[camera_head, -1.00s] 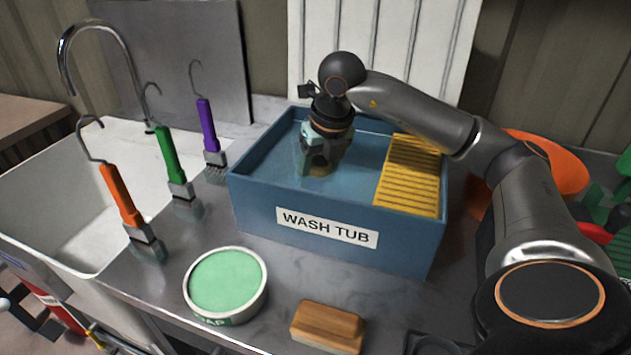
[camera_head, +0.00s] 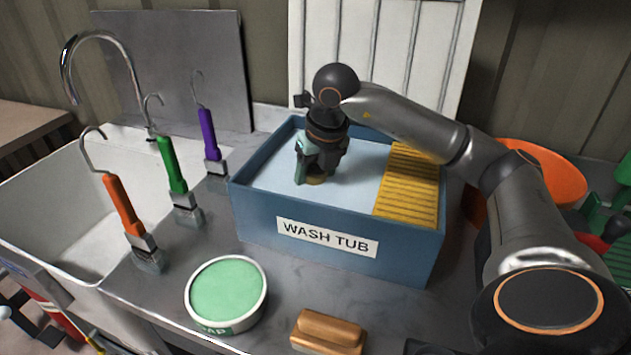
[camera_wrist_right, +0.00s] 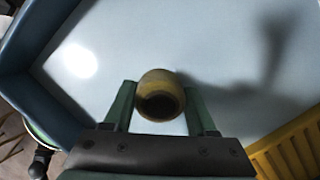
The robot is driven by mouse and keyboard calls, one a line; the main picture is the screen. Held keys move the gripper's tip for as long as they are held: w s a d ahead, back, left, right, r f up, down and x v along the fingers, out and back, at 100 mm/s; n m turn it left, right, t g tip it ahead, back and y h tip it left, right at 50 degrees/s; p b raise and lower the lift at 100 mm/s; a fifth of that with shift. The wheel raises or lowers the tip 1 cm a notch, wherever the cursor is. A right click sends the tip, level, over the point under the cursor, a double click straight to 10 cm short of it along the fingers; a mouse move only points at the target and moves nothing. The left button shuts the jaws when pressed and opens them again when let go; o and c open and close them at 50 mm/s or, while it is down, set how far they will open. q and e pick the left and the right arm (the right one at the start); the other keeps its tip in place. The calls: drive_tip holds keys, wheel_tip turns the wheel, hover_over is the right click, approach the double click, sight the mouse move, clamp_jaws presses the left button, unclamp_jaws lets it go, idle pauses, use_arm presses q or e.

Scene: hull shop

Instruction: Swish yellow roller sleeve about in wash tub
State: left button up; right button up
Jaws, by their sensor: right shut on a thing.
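The blue wash tub (camera_head: 262,216) stands on the counter with its label facing me and pale water (camera_head: 365,165) inside. My right gripper (camera_head: 316,176) points down into the left part of the tub. It is shut on the yellow roller sleeve (camera_head: 317,180), of which only a little shows in the head view. In the right wrist view the yellow sleeve (camera_wrist_right: 161,95) sits between the two green fingers (camera_wrist_right: 160,108), its dark hollow end facing the camera. How deep the sleeve is in the water is hard to tell. My left gripper is not in view.
A yellow ribbed board (camera_head: 408,185) covers the tub's right end. A green soap tin (camera_head: 227,290) and a wooden-backed brush (camera_head: 328,330) lie in front. Orange (camera_head: 122,205), green (camera_head: 171,165) and purple (camera_head: 208,135) handled brushes stand left, beside the white sink (camera_head: 50,215). An orange bowl (camera_head: 550,172) is at right.

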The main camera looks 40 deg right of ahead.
drive_tip(key=shift+w+a, duration=0.4)
drive_tip(key=shift+w, duration=0.3)
drive_tip(key=shift+s+d+f, duration=0.1)
drive_tip(key=shift+s+d, duration=0.2)
drive_tip(key=shift+s, duration=0.1)
drive_tip(key=shift+s+d+b, duration=0.35)
drive_tip(key=shift+s+b, duration=0.1)
drive_tip(key=shift+s, duration=0.25)
drive_tip(key=shift+s+d+b, duration=0.3)
drive_tip(key=shift+s+b, duration=0.15)
drive_tip(key=shift+s, duration=0.2)
drive_tip(key=shift+s+d, duration=0.1)
drive_tip(key=shift+s, duration=0.2)
